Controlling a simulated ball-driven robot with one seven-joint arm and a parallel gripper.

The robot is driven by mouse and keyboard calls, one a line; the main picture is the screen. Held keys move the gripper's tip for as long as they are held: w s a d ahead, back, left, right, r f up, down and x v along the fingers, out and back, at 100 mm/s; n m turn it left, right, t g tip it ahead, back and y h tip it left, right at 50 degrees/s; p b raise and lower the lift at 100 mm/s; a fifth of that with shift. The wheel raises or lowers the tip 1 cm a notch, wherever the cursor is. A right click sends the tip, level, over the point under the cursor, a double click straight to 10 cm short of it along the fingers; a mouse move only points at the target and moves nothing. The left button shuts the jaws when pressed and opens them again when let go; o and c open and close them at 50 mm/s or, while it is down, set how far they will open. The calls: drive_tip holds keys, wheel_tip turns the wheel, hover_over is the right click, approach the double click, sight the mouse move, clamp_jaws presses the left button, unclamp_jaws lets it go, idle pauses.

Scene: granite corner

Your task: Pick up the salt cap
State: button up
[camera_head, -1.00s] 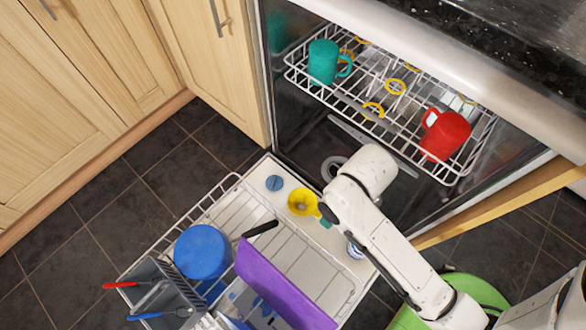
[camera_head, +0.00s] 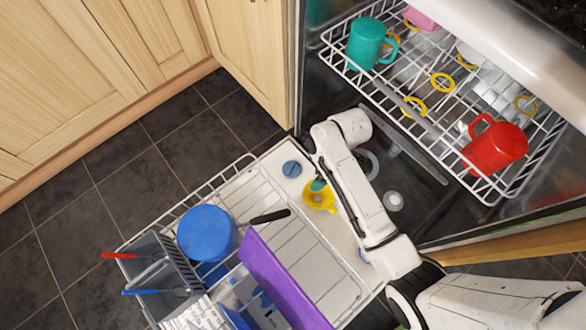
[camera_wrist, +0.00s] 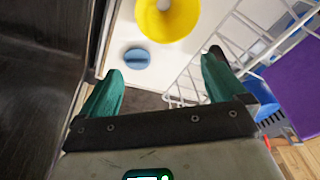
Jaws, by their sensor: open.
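The salt cap, a small round blue disc with a ridge across it (camera_head: 291,168), lies flat on the bare strip of the open dishwasher door, near its left edge. It also shows in the wrist view (camera_wrist: 137,59), ahead of and between my fingers. My gripper (camera_wrist: 164,66) is open, with green fingers apart and nothing between them. The cap is apart from both fingers. In the head view my gripper is mostly hidden behind my arm; a teal fingertip (camera_head: 318,185) shows over the yellow funnel, just right of the cap.
The yellow funnel (camera_head: 327,205) stands close beside the cap. The lower rack (camera_head: 318,262) holds a blue pot (camera_head: 207,234), a purple board (camera_head: 280,283) and a cutlery basket (camera_head: 165,283). The upper rack (camera_head: 430,128) holds a teal mug (camera_head: 365,43) and a red mug (camera_head: 496,148).

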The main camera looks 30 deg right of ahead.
drive_tip(key=w+f+n+y+b, duration=0.1)
drive_tip(key=w+f+n, duration=0.2)
drive_tip(key=w, duration=0.2)
drive_tip(key=w+f+n+b, duration=0.2)
drive_tip(key=w+n, duration=0.1)
drive_tip(key=w, duration=0.2)
drive_tip(key=b, duration=0.3)
hover_over(293, 166)
drive_tip(key=d, duration=0.2)
drive_tip(key=x, duration=0.2)
drive_tip(key=d+x, duration=0.1)
drive_tip(key=x, duration=0.2)
drive_tip(key=shift+s+f, duration=0.15)
drive_tip(key=shift+f, duration=0.25)
drive_tip(key=b+x, duration=0.3)
drive_tip(key=x, duration=0.1)
drive_tip(key=shift+s+f, duration=0.1)
drive_tip(key=shift+s, duration=0.25)
drive_tip(key=shift+w+a+f+b, duration=0.1)
drive_tip(key=shift+a+f+b, duration=0.1)
drive_tip(key=shift+f+b, duration=0.25)
drive_tip(key=shift+c, duration=0.5)
drive_tip(key=c, duration=1)
